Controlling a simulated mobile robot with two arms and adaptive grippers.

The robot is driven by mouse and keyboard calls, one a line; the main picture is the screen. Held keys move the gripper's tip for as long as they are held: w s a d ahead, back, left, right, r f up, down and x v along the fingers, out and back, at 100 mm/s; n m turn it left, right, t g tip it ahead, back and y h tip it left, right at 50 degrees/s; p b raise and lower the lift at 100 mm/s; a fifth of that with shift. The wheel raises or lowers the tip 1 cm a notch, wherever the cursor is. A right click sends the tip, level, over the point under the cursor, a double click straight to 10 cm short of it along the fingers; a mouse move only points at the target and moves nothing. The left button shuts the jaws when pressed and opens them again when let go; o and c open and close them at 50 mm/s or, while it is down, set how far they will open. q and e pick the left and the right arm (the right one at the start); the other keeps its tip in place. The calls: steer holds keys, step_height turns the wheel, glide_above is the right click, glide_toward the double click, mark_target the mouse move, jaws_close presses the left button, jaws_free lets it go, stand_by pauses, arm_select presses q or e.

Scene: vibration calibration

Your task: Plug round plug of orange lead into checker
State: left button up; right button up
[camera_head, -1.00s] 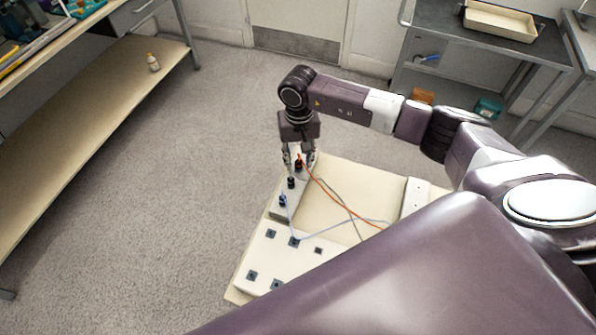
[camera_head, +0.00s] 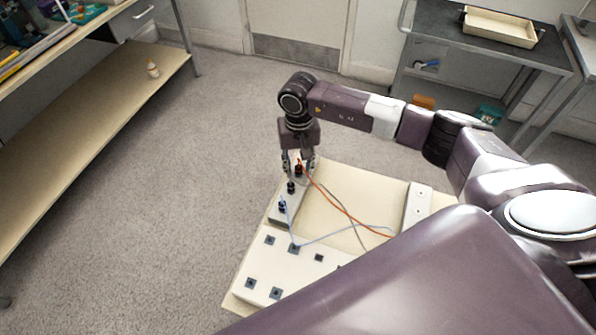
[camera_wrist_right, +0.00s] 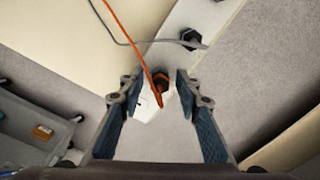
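The orange lead (camera_head: 340,205) runs from its round plug (camera_wrist_right: 160,82) across the board and goes out of sight behind my arm. The plug stands at the far end of a narrow white block (camera_head: 280,213) that also carries a black and a blue plug. My right gripper (camera_head: 299,168) points down over the orange plug. In the right wrist view its two fingers (camera_wrist_right: 157,88) are apart, one on each side of the plug, with a gap showing. A wide white block (camera_head: 270,265) with several square dark sockets lies nearer; I cannot tell which block is the checker. My left gripper is not in view.
A grey lead (camera_head: 338,200) and a light blue lead (camera_head: 330,236) cross the cream board (camera_head: 335,185). A white strip (camera_head: 417,195) stands on its right side. A bench (camera_head: 90,130) is at left, and a dark cart (camera_head: 450,40) at back right. The floor between is clear.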

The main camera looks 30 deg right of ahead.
mark_target(299, 167)
steer(key=shift+c, duration=0.3)
jaws_close()
steer(key=shift+r, duration=0.25)
steer(key=shift+r, duration=0.1)
steer(key=shift+r+p, duration=0.5)
steer(key=shift+r, duration=1.2)
